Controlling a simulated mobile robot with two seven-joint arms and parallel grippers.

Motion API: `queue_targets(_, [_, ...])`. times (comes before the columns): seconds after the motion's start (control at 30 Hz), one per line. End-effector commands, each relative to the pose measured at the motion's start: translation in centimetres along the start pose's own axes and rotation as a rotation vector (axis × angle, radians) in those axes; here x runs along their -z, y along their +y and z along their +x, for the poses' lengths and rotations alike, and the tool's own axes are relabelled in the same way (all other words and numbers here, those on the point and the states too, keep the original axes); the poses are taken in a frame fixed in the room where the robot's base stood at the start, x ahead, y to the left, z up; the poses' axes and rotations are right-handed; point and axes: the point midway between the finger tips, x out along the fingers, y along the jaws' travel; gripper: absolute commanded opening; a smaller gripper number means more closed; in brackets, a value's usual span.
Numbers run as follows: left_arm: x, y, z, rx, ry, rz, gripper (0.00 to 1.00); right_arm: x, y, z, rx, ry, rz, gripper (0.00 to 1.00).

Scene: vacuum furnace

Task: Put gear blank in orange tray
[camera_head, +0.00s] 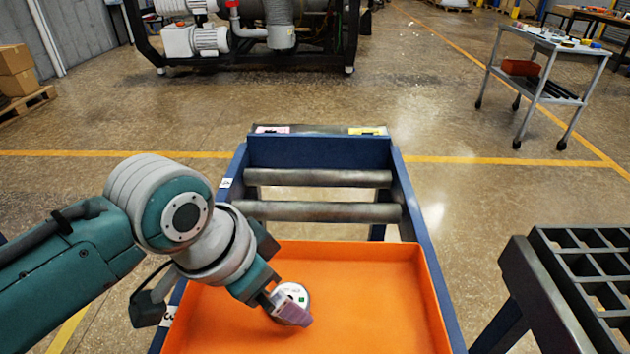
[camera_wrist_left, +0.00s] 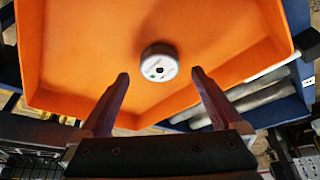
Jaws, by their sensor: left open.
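The orange tray (camera_head: 375,300) rests on a blue roller frame in the head view. It fills much of the left wrist view (camera_wrist_left: 80,60). The gear blank (camera_head: 292,294), a short round piece with a pale top face, is in the tray area beside my left gripper (camera_head: 290,308). In the left wrist view the gear blank (camera_wrist_left: 160,65) shows against the tray floor, beyond the spread fingertips of my left gripper (camera_wrist_left: 161,76). The fingers are apart and hold nothing. Part of the blank is hidden by a finger in the head view. My right gripper is not in view.
The blue frame (camera_head: 320,152) has bare rollers (camera_head: 318,178) behind the tray. A dark grid rack (camera_head: 590,270) stands at the right. A grey cart (camera_head: 550,60) is at the back right. The right part of the tray is empty.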

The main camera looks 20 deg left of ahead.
Motion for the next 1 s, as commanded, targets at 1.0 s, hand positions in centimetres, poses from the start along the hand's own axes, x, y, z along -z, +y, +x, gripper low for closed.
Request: queue_targets(1.0, [-11.2,4.3,-16.1,0.131,-0.082,-0.285,1.0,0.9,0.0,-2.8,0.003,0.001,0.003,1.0])
